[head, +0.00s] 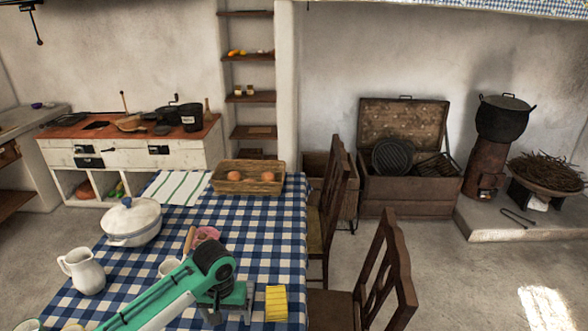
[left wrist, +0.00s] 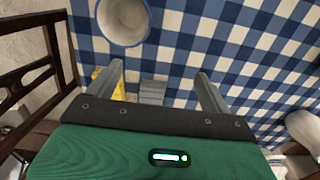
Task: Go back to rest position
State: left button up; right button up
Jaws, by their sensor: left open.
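My left gripper (head: 232,308) is at the end of the green arm, over the near part of the checked table. In the left wrist view its two fingers (left wrist: 162,88) are spread apart. A small grey block-like thing (left wrist: 152,92) shows between them, apparently beyond the fingers; I cannot tell exactly what it is. A yellow block (head: 276,303) stands on the cloth just right of the gripper. It also shows in the left wrist view (left wrist: 118,90), partly hidden by a finger. My right gripper is not in view.
The table (head: 275,225) holds a white lidded pot (head: 132,222), a white jug (head: 82,270), a cup (head: 168,267), a pink item (head: 206,234) and a wicker basket (head: 230,185). Wooden chairs (head: 388,262) stand along its right side. Open floor (head: 470,280) lies farther right.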

pick_arm(q)
jog(key=s+d+f+m+t+h, duration=0.1)
jog(key=s+d+f, duration=0.1)
jog(key=s, duration=0.5)
jog(key=s+d+f+m+t+h, duration=0.1)
jog(key=s+d+f+h, duration=0.15)
jog(key=s, duration=0.35)
jog(key=s+a+t+y, duration=0.1)
jog(key=s+a+y, duration=0.1)
jog(key=s+a, duration=0.5)
jog(key=s+a+t+y, duration=0.1)
jog(key=s+a, duration=0.3)
jog(key=s, duration=0.5)
notch_tip(320, 180, down, 29)
jog(key=g, duration=0.2)
jog(key=s+a+f+g, duration=0.1)
jog(key=s+a+f, duration=0.2)
jog(key=s+f, duration=1.6)
jog(key=shift+f, duration=0.95)
jog(key=shift+y, duration=0.25)
